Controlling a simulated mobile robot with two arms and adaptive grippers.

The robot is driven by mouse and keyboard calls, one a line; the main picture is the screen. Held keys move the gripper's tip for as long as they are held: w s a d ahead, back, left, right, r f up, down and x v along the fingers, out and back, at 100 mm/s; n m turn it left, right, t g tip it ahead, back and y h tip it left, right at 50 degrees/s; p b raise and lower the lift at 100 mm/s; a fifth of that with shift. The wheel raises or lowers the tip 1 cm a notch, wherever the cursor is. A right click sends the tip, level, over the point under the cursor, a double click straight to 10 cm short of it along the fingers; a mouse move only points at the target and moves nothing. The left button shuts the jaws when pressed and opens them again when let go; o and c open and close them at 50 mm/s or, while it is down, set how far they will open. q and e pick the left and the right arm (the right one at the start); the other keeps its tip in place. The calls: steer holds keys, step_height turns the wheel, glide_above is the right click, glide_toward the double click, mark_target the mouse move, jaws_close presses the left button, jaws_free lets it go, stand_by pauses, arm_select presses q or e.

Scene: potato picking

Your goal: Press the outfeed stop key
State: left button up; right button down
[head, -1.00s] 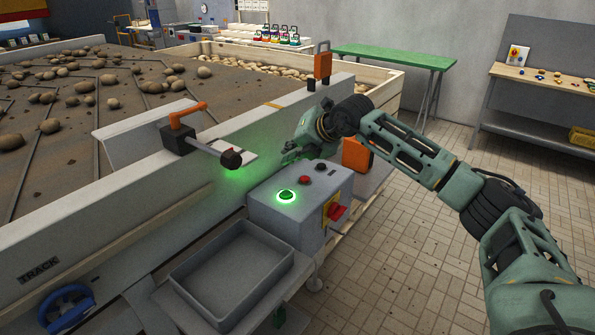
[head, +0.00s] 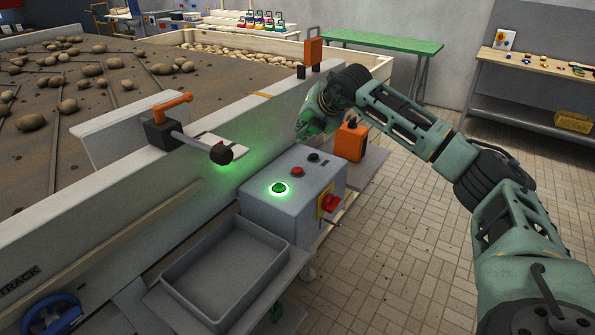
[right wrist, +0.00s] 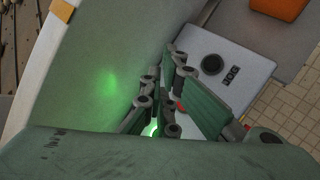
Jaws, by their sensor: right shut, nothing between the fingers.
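A grey control box (head: 291,207) stands beside the machine's side wall. Its top carries a green lit key (head: 279,188), a red key (head: 297,171) and a black key (head: 314,157). A red rotary switch (head: 329,202) on yellow is on its right side. My right gripper (head: 303,134) is above the far end of the box, shut and empty, fingers pointing down, apart from the keys. In the right wrist view the black key (right wrist: 211,65) is clear beside a small label. The red key (right wrist: 180,107) is mostly hidden behind the fingers. My left gripper is out of view.
A grey tray (head: 222,270) sits in front of the box. An orange-handled clamp with a black knob (head: 221,153) juts from the side wall. An orange block (head: 351,141) stands behind the box. Tiled floor to the right is open.

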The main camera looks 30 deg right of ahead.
steer(key=b, duration=0.4)
glide_above(298, 170)
steer(key=d, duration=0.2)
steer(key=f, duration=0.5)
steer(key=w+f, duration=0.1)
steer(key=f, duration=0.1)
steer(key=shift+f, duration=0.15)
steer(key=shift+f+b, duration=0.3)
steer(key=shift+r, duration=0.1)
steer(key=shift+f+b, duration=0.45)
steer(key=shift+b, duration=0.05)
steer(key=shift+s+f+b, duration=0.1)
steer(key=shift+f+b, duration=0.4)
stand_by(0.6)
steer(key=shift+r, duration=0.1)
steer(key=shift+r+p, duration=0.4)
steer(key=shift+r, duration=0.45)
